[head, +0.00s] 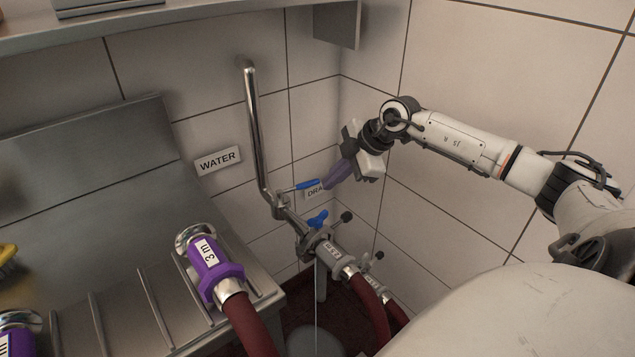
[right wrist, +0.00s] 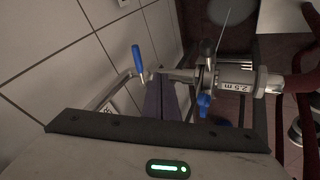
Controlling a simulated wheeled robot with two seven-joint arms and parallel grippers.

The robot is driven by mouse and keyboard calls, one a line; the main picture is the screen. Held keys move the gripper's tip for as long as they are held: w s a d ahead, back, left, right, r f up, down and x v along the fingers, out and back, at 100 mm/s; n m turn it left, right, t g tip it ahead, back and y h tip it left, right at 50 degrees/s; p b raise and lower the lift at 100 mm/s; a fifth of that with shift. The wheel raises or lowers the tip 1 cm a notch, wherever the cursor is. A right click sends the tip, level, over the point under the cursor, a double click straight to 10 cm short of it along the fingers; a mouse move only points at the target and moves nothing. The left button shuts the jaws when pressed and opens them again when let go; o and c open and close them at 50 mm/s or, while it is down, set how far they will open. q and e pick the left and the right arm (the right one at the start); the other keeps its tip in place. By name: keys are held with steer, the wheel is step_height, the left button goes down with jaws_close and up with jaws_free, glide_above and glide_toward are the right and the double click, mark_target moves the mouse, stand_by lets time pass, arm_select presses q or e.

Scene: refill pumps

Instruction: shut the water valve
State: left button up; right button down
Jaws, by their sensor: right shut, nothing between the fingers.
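A chrome water pipe (head: 253,120) runs down the wall right of the WATER sign (head: 218,160). A valve lever with a blue grip (head: 307,185) sticks out to the right near its foot; it also shows in the right wrist view (right wrist: 140,63). My right gripper (head: 331,184) is shut and empty, its purple fingers (right wrist: 161,102) close to the lever's grip. I cannot tell whether they touch. A second blue handle (head: 317,218) sits lower, by the hose coupling; it also shows in the right wrist view (right wrist: 204,101). My left gripper is out of view.
A coupling marked 2.5 m (right wrist: 238,86) joins a red hose (head: 370,305). A thin vertical line, perhaps water, falls towards a grey bucket (head: 316,344). A purple 3 m coupling (head: 208,262) rests on the metal drainboard (head: 130,300).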

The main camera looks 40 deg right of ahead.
mark_target(317, 181)
steer(key=w+f, duration=0.1)
steer(key=w, duration=0.1)
steer(key=w+f, duration=0.3)
steer(key=shift+w+d+f+b, duration=0.1)
steer(key=shift+w+d+b, duration=0.2)
steer(key=shift+b, duration=0.05)
